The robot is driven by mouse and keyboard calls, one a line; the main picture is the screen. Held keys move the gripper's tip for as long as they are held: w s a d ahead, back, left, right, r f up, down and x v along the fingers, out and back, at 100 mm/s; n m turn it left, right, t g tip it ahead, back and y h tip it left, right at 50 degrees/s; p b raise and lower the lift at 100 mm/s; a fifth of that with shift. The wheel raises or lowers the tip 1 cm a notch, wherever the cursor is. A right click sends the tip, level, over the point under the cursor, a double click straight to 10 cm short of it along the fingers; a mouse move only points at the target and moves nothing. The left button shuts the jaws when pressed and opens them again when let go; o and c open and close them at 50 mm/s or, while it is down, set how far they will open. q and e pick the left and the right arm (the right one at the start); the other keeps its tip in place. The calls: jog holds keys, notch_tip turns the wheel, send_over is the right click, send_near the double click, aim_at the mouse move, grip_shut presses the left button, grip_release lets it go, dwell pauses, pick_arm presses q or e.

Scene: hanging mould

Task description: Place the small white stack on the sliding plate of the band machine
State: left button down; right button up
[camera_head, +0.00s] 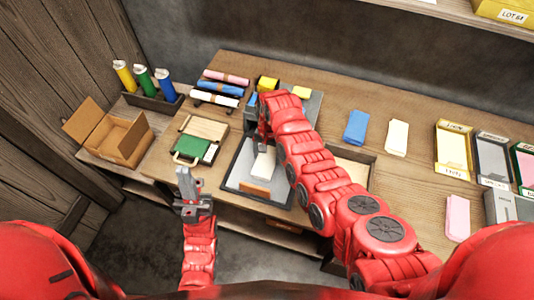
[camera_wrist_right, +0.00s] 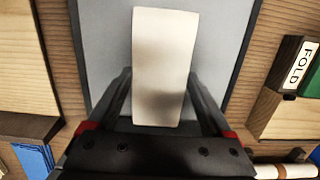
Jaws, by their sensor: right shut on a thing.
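The small white stack (camera_head: 264,163) is held in my right gripper (camera_head: 263,140), over a grey surface with a dark border (camera_head: 236,184). In the right wrist view the white stack (camera_wrist_right: 165,60) stands out between the two dark fingers, which are shut on it. Whether the stack touches the grey surface is unclear. A grey machine with yellow parts (camera_head: 301,92) stands behind my right arm, which hides much of it; I cannot make out its sliding plate. My left gripper (camera_head: 184,180) is empty in front of the bench, its opening unclear.
A wooden block (camera_head: 255,189) lies at the front of the bordered surface. A green pad (camera_head: 191,146) and rolls (camera_head: 220,87) are to the left, with an open cardboard box (camera_head: 118,134). Blue (camera_head: 356,126) and cream (camera_head: 397,137) stacks lie right, near labelled trays (camera_head: 454,148).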

jog(key=shift+f, duration=0.1)
jog(key=shift+f, duration=0.15)
jog(key=o, duration=1.2)
